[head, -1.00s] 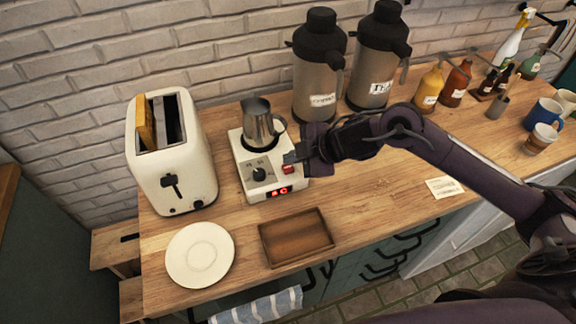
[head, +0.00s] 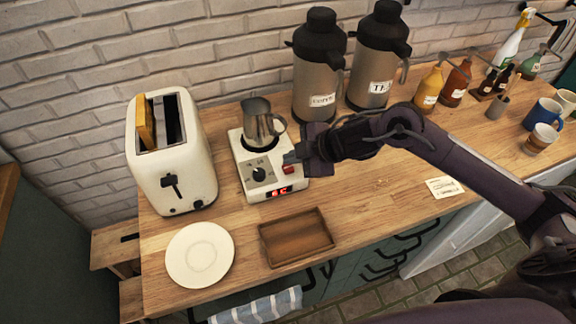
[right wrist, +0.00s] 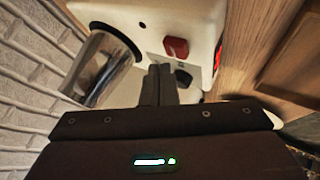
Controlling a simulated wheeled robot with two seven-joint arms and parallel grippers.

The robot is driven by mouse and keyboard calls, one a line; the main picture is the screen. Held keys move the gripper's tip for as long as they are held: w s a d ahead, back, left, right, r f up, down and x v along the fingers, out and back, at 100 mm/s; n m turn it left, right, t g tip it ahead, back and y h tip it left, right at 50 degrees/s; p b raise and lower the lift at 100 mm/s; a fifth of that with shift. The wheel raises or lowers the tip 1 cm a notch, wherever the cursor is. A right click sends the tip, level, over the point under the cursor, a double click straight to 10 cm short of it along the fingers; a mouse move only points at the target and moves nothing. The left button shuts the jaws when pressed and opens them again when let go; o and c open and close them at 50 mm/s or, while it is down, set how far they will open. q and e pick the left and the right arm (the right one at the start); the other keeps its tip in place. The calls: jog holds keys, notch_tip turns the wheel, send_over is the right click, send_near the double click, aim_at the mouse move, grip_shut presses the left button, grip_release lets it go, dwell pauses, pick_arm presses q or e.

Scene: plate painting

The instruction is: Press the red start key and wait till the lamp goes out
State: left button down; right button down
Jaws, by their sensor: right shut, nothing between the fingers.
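The white hot plate (head: 247,180) stands on the wooden counter with a metal jug (head: 258,122) on it. Its red key (head: 289,169) is at the right front corner of its top and also shows in the right wrist view (right wrist: 176,48). A black knob (head: 259,174) is left of the key. A small red display (head: 279,191) is lit on the front face; its digits are too blurred to read. My right gripper (head: 290,157) is shut and empty, its fingertips (right wrist: 160,68) close by the key. I cannot tell whether they touch it. My left gripper is not in view.
A cream toaster (head: 172,155) stands to the left. A white plate (head: 200,255) and a brown wooden tray (head: 296,237) lie in front. Two large flasks (head: 317,85) (head: 375,70) stand behind.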

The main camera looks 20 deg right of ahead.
aim_at(293, 168)
jog(key=shift+f, duration=0.1)
jog(key=shift+f, duration=0.3)
jog(key=shift+f+b, duration=0.45)
jog(key=shift+f, duration=0.05)
dwell(0.5)
jog(key=shift+r, duration=0.1)
jog(key=shift+r+p, duration=0.85)
jog(key=shift+p, duration=0.1)
notch_tip(293, 168, up, 5)
jog(key=p, duration=0.5)
